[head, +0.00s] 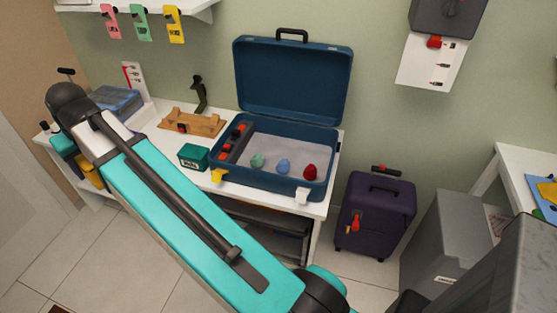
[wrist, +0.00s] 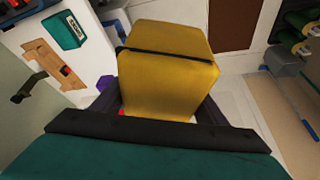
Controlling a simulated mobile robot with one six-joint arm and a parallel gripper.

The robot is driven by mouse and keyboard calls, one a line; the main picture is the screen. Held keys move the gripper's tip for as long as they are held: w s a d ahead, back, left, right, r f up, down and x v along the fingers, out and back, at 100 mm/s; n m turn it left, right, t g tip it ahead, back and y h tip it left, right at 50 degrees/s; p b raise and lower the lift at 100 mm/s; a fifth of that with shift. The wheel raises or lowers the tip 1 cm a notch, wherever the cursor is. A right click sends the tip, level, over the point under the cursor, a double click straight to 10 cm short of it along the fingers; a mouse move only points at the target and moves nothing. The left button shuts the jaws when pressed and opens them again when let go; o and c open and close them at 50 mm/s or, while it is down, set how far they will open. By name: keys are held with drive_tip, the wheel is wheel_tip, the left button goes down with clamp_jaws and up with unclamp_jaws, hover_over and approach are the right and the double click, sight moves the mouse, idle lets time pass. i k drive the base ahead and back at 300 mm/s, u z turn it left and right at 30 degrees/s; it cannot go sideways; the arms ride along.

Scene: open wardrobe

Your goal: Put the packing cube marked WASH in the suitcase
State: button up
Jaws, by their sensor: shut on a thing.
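My gripper (wrist: 160,108) is shut on a yellow packing cube (wrist: 168,62); dark fingers lie on both sides of it. No marking shows on the faces in view, so I cannot read whether it says WASH. In the head view the yellow cube (head: 92,176) is partly hidden behind my arm, at the left end of the white table. The blue suitcase (head: 265,188) stands open on the table, to the right of my gripper. Its lid is upright at the back. Green, blue and red rounded items lie on its light lining, with a dark strip along its left side.
A green labelled box (head: 194,157) stands just left of the suitcase, with a wooden rack (head: 192,122) behind it. A dark hook stand (head: 199,94) rises behind the rack. A purple trolley case (head: 374,215) stands on the floor to the right. A shelf with hanging tags is above.

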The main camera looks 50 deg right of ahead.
sight(289, 151)
drive_tip(key=u, duration=0.05)
drive_tip(key=i, duration=0.95)
drive_tip(key=z, duration=0.05)
